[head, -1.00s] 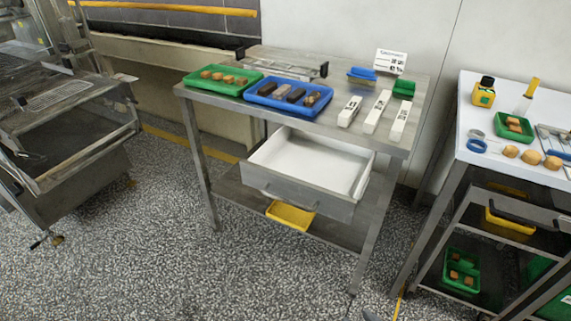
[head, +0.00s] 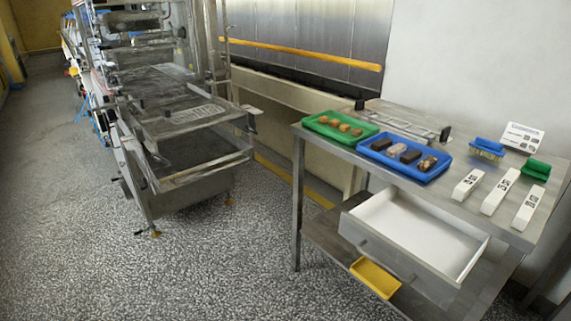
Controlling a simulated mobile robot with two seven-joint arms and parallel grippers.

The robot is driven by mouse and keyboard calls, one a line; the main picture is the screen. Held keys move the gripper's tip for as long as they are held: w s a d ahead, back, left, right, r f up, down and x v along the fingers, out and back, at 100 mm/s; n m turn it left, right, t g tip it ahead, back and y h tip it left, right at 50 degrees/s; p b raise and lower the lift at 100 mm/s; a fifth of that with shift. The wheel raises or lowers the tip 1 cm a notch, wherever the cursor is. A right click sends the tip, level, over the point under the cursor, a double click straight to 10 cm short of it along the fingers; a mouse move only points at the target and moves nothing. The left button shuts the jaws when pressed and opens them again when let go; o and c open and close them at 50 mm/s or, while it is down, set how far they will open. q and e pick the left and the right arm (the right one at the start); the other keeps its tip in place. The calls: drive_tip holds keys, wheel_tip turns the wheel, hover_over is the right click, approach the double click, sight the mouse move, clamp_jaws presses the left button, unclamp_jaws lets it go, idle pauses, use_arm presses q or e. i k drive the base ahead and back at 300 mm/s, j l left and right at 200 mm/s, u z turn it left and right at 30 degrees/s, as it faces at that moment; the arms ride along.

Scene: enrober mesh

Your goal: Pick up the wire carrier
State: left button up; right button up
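A wire carrier (head: 402,124), a flat metal frame with a black grip at each end, lies at the back of the steel table (head: 466,213), behind the green and blue trays. A similar wire mesh piece (head: 196,113) lies on the enrober machine (head: 172,130) at left, near its front end. Neither of my grippers is in view.
The green tray (head: 312,124) and blue tray (head: 377,154) hold brown pieces. An open drawer (head: 372,236) juts out below. Speckled floor (head: 230,265) is clear in front.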

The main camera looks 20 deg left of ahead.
sight(166, 112)
drive_tip(key=i+j, duration=0.15)
drive_tip(key=j, duration=0.2)
drive_tip(key=i+j, duration=0.1)
drive_tip(key=j, duration=0.3)
drive_tip(key=i+j, duration=0.15)
drive_tip(key=j, duration=0.2)
drive_tip(key=i+j, duration=0.15)
drive_tip(key=j, duration=0.25)
drive_tip(key=i+j, duration=0.1)
drive_tip(key=j, duration=0.25)
drive_tip(key=i+j, duration=0.15)
drive_tip(key=j, duration=0.2)
